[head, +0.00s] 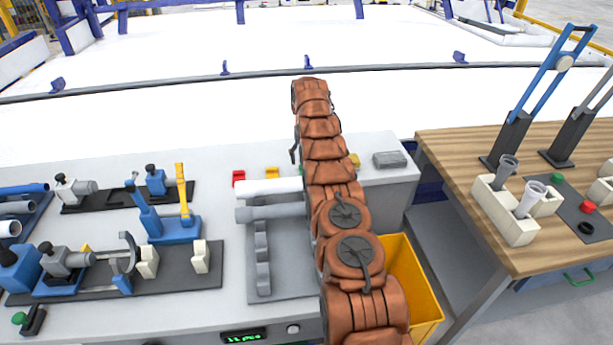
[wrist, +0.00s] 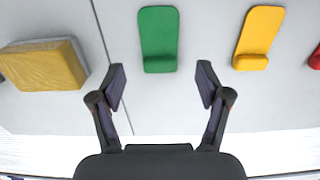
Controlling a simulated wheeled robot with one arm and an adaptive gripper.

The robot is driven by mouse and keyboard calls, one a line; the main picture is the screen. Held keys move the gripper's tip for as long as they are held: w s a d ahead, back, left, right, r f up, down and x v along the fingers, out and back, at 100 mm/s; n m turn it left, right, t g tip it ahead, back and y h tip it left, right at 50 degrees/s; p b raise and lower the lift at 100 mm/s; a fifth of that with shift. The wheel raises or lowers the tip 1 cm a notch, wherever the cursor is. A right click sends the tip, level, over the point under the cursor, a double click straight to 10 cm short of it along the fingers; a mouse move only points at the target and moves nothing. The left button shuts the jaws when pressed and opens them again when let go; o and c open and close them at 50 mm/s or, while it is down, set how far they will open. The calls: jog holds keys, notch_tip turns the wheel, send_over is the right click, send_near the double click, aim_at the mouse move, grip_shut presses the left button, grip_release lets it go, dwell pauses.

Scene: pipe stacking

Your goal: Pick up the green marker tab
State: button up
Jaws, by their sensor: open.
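The green marker tab (wrist: 159,38) lies on the grey table surface in the wrist view, at top centre. It is a flat, rounded strip with a thicker raised end toward my gripper. My gripper (wrist: 160,82) is open and empty, with its two fingers spread on either side below the tab's near end. The tab is lined up with the gap between the fingers and apart from them. In the head view my arm covers the area where the green tab lies, and my gripper is hidden there too.
A yellow tab (wrist: 259,38) lies right of the green one, with a red tab (wrist: 315,58) at the edge. A yellow block (wrist: 43,65) sits left, across a table seam. The head view shows pipes (head: 268,187), a yellow bin (head: 418,300) and a wooden table (head: 455,165).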

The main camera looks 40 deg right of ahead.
jog(key=shift+s+f+b, duration=0.15)
jog(key=shift+f+b, duration=0.4)
jog(key=shift+f, duration=0.3)
jog(key=shift+f+p, duration=0.35)
jog(key=shift+f, duration=0.55)
jog(key=c, duration=1)
